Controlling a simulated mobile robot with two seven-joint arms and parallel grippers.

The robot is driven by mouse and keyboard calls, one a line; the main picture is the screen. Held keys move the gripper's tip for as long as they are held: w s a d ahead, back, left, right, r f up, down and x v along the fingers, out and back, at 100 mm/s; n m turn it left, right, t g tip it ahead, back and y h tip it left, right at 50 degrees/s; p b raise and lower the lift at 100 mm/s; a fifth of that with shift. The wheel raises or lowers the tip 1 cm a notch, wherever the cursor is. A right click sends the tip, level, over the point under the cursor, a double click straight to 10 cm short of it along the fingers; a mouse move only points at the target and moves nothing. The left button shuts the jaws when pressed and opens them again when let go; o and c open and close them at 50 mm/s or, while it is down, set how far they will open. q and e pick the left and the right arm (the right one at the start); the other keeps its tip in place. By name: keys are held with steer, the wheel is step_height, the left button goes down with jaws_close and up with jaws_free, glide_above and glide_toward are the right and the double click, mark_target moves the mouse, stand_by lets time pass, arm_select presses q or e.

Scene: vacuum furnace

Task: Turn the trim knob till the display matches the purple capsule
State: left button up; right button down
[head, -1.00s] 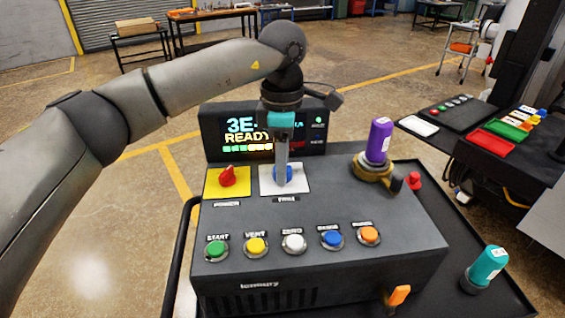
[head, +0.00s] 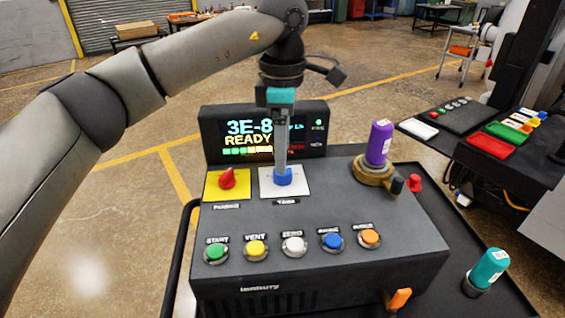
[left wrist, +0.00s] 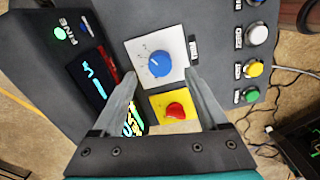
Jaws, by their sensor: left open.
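The blue trim knob (head: 282,177) sits on a white plate on the sloped top of the dark console. It also shows in the left wrist view (left wrist: 159,63), with a pale pointer mark. My left gripper (head: 281,168) is above the knob in the head view. Its fingers are spread and empty in the left wrist view (left wrist: 160,82), and the knob lies just beyond the fingertips, between their lines. The display (head: 262,134) reads "3E-8" and "READY"; my gripper hides its right part. The purple capsule (head: 380,142) stands upright in a brass-coloured holder at the right; its label is too small to read.
The red power knob (head: 228,180) on a yellow plate is close left of the trim knob. Several coloured push buttons (head: 294,246) line the console's front. Beyond is a side table with small trays (head: 490,146).

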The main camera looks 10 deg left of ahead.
arm_select(q)
step_height(320, 180, up, 11)
stand_by(0.5)
